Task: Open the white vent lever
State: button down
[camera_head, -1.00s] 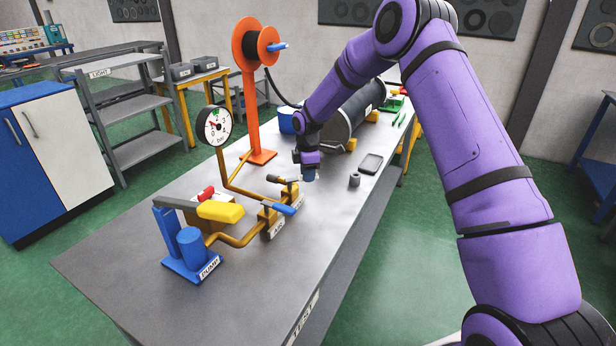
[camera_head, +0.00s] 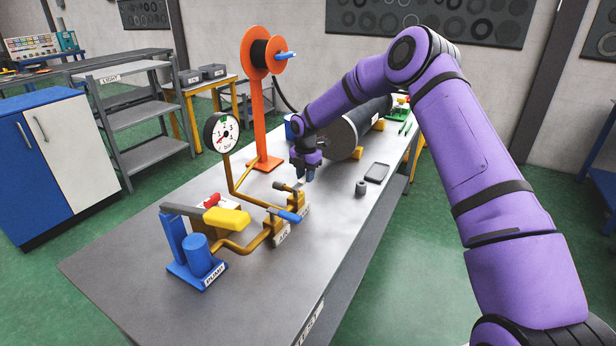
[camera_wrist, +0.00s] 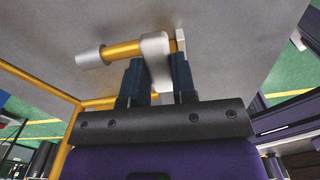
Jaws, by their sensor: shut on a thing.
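The white vent lever (camera_wrist: 154,46) stands up from the yellow pipe fitting in the wrist view. My gripper (camera_wrist: 158,74) has one dark blue finger on each side of it and is shut on it. A grey cap (camera_wrist: 89,57) ends the yellow pipe on the left. In the head view my gripper (camera_head: 304,178) is low over the bench, beside the far end of the yellow pipework; the lever is mostly hidden there. The grey cap (camera_head: 283,186) and the blue lever (camera_head: 290,216) are just left of and nearer than my gripper.
The pressure gauge (camera_head: 221,132) stands on a yellow pipe to the left. The orange reel stand (camera_head: 257,115) and a grey cylinder (camera_head: 340,137) are behind. The bench's near right is clear.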

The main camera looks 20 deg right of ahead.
aim_at(304, 177)
jog(key=shift+w+a+n, duration=0.15)
jog(key=shift+n, duration=0.25)
jog(key=c, duration=0.9)
grip_release()
notch_tip(304, 177, up, 11)
jog(key=shift+f, duration=0.1)
